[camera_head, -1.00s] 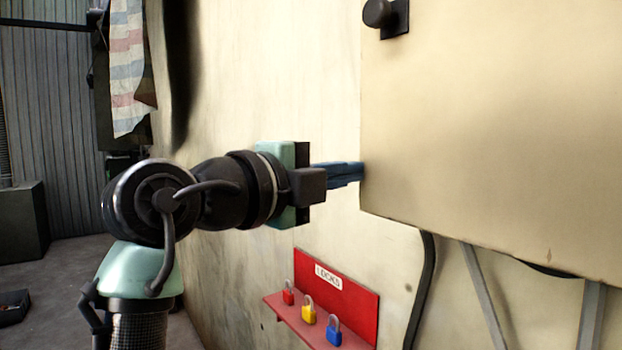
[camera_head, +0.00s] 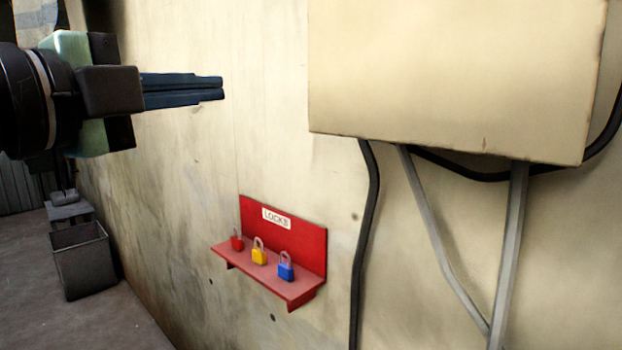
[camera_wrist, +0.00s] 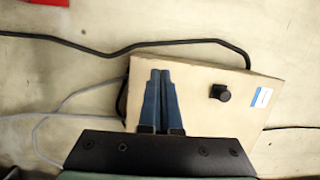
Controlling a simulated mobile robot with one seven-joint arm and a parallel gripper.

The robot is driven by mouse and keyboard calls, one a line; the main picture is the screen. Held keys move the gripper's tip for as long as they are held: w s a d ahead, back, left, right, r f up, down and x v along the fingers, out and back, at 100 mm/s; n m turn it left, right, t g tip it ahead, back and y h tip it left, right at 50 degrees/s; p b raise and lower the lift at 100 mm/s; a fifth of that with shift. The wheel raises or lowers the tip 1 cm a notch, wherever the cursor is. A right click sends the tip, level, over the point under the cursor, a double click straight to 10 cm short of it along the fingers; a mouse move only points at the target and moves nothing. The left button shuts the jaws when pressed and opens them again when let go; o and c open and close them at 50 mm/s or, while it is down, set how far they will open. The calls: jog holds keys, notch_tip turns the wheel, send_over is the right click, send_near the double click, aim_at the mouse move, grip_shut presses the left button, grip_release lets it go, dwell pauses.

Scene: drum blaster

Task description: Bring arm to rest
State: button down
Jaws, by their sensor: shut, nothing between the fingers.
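My gripper (camera_head: 222,88) is at the upper left of the head view, reaching toward the right. Its two blue fingers lie together and hold nothing. In the wrist view the shut fingers (camera_wrist: 161,72) show in front of a beige wall box (camera_wrist: 200,82). In the head view a gap of bare wall lies between the fingertips and the left edge of the box (camera_head: 450,75). A black knob (camera_wrist: 220,92) on the box shows in the wrist view.
Below the gripper a red lock shelf (camera_head: 312,245) on the wall holds a red padlock (camera_head: 237,241), a yellow padlock (camera_head: 259,254) and a blue padlock (camera_head: 286,269). A black cable (camera_head: 368,230) and grey conduits (camera_head: 512,240) run below the box. A dark bin (camera_head: 82,262) stands on the floor at left.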

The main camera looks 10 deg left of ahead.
jog(key=d+n+t+y, duration=0.4)
jog(key=d+n+t, duration=0.2)
jog(key=d+n, duration=0.55)
jog(key=s+d+r+n+t+y, duration=0.1)
jog(key=s+d+n+t+y, duration=0.1)
jog(key=s+n, duration=0.8)
jog(key=t+y, duration=0.1)
jog(key=t, duration=0.1)
jog(key=shift+s+d+r+t+y, duration=0.2)
jog(key=shift+s+d+t+y, duration=0.2)
jog(key=shift+n, duration=0.25)
